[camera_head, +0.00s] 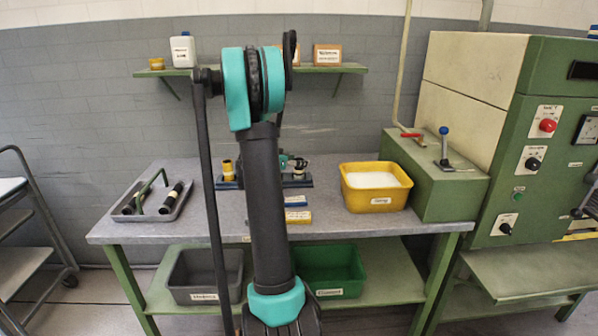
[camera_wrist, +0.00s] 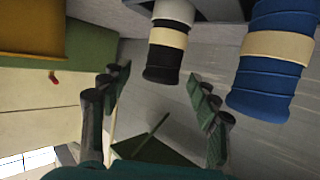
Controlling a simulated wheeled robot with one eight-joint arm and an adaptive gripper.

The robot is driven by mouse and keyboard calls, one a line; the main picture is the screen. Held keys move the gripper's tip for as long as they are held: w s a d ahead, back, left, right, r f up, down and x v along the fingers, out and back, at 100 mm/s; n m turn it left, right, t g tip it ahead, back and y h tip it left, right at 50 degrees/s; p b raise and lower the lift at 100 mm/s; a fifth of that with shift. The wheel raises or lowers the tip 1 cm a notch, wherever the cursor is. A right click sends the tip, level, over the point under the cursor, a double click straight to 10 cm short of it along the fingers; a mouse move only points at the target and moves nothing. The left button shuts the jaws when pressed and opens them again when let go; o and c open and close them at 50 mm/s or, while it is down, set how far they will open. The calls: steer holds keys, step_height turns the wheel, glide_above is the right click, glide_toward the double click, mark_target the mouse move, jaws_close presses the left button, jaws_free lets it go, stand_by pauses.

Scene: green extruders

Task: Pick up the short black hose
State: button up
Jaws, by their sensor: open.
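My gripper (camera_wrist: 158,82) is open in the wrist view, with nothing between its two fingers. A black cylindrical piece with a cream band (camera_wrist: 162,62) lies just beyond the fingertips, apart from them. I cannot tell whether it is a hose. In the head view, two black hoses with pale bands, a left one (camera_head: 132,198) and a right one (camera_head: 172,197), lie in a grey tray (camera_head: 126,217) on the bench. Which is shorter is unclear. My arm hides most of the gripper and the bench middle in the head view.
A blue cylinder with a cream band (camera_wrist: 265,75) is beside the black piece. A yellow bin (camera_head: 375,199) and green machine box (camera_head: 432,180) stand right on the bench (camera_head: 330,222). Grey (camera_head: 205,275) and green (camera_head: 328,270) bins sit below. A shelf (camera_head: 334,68) hangs behind.

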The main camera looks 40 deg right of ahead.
steer(key=shift+x, duration=0.85)
steer(key=shift+a, duration=0.1)
jaws_close()
steer(key=shift+r, duration=0.1)
step_height(320, 180, up, 20)
step_height(320, 180, down, 20)
steer(key=shift+r, duration=0.1)
stand_by(0.4)
